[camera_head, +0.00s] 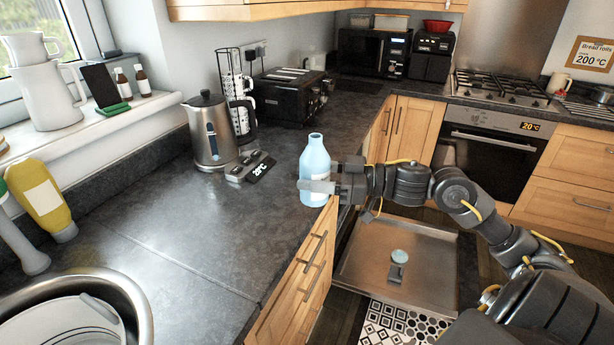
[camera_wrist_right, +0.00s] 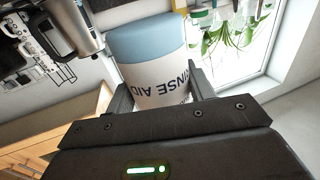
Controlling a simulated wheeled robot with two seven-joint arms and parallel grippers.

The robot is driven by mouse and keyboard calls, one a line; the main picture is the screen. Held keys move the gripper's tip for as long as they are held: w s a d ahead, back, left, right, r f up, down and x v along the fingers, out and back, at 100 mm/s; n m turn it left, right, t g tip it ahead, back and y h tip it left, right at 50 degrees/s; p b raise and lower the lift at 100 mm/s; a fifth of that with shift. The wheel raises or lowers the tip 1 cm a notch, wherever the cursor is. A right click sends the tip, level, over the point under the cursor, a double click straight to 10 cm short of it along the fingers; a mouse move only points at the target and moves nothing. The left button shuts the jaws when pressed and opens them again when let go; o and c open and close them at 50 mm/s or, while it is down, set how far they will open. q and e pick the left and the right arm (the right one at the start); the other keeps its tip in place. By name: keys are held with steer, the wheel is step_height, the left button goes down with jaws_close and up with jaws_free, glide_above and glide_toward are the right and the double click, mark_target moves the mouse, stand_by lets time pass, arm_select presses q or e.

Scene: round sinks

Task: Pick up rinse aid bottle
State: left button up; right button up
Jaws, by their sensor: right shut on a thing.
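The rinse aid bottle (camera_head: 315,160) is light blue with a white label and stands upright in the head view, at the right edge of the dark counter (camera_head: 190,235). My right gripper (camera_head: 320,186) reaches it from the right and is shut on its lower part. In the right wrist view the bottle (camera_wrist_right: 152,65) sits between the two fingers (camera_wrist_right: 160,95), its label reading "RINSE AID". I cannot tell whether its base touches the counter. My left gripper is not in view.
A kettle (camera_head: 209,130), a small digital scale (camera_head: 250,167) and a black toaster (camera_head: 287,97) stand behind the bottle. A round sink (camera_head: 140,300) is at the lower left. The counter in front of the bottle is clear. An open dishwasher door (camera_head: 432,270) lies below my right arm.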

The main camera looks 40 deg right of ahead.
steer(key=shift+s+d+r, duration=0.2)
steer(key=shift+s+r, duration=0.15)
steer(key=shift+s, duration=0.4)
steer(key=shift+s, duration=0.15)
